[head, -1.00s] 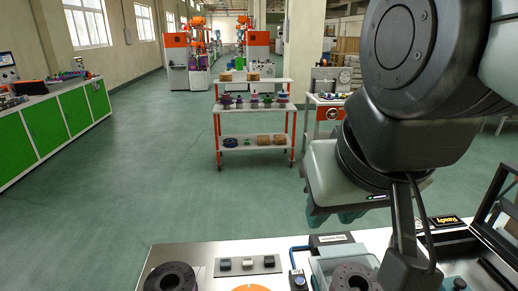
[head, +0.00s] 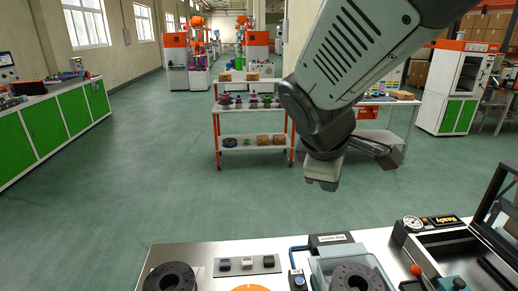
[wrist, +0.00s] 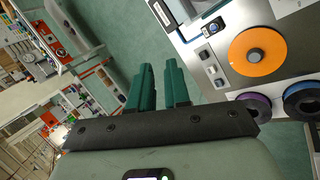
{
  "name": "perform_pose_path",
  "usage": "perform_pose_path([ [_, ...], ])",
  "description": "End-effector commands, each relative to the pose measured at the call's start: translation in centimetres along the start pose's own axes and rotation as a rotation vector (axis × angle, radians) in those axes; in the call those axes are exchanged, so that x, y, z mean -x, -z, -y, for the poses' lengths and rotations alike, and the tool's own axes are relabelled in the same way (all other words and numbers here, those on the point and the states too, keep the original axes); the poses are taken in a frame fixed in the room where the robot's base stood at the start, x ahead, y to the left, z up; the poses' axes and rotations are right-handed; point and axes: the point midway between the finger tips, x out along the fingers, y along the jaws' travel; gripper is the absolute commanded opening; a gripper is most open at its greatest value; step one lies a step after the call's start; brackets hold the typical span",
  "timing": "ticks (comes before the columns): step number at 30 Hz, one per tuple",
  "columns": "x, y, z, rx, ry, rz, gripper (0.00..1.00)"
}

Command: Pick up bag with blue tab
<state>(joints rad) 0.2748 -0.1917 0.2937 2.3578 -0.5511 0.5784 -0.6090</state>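I cannot make out a bag with a blue tab in either view. My gripper shows in the wrist view (wrist: 159,78) with its two green fingers apart and nothing between them. In the head view my gripper hangs in the air above the floor, beyond the far edge of the workbench (head: 200,258); its fingers are hard to make out there.
On the bench are a dark spool (head: 170,277), an orange disc (wrist: 257,52), a clear bin (head: 378,262) holding another dark spool (head: 356,278), and a dark open-lidded box (head: 450,250) at right. A shelf cart (head: 250,107) stands beyond on open floor.

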Motion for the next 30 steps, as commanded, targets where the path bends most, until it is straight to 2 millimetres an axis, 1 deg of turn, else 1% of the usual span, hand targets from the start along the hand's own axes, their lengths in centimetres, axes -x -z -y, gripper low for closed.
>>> perform_pose_path([
  [1, -2.5, -1.5, 0.4, 0.04, 0.053, 0.044, 0.17],
  [4, -7.1, -4.4, 1.5, 0.15, 0.16, 0.094, 0.17],
  [5, -8.5, -5.4, 2.0, 0.183, 0.197, 0.102, 0.17],
  [6, -10.3, -6.7, 2.9, 0.226, 0.248, 0.104, 0.17],
  [8, -12.9, -8.5, 4.3, 0.288, 0.322, 0.09, 0.17],
  [9, -14.4, -9.7, 5.4, 0.325, 0.368, 0.071, 0.17],
  [12, -17.5, -12.1, 8.2, 0.403, 0.461, -0.004, 0.17],
  [15, -19.6, -13.5, 10.6, 0.457, 0.512, -0.092, 0.17],
  [18, -20.9, -14.3, 12.2, 0.489, 0.532, -0.163, 0.17],
  [25, -22.4, -14.6, 13.8, 0.518, 0.535, -0.223, 0.17],
  [30, -24.7, -14.4, 15.2, 0.519, 0.537, -0.223, 0.17],
])
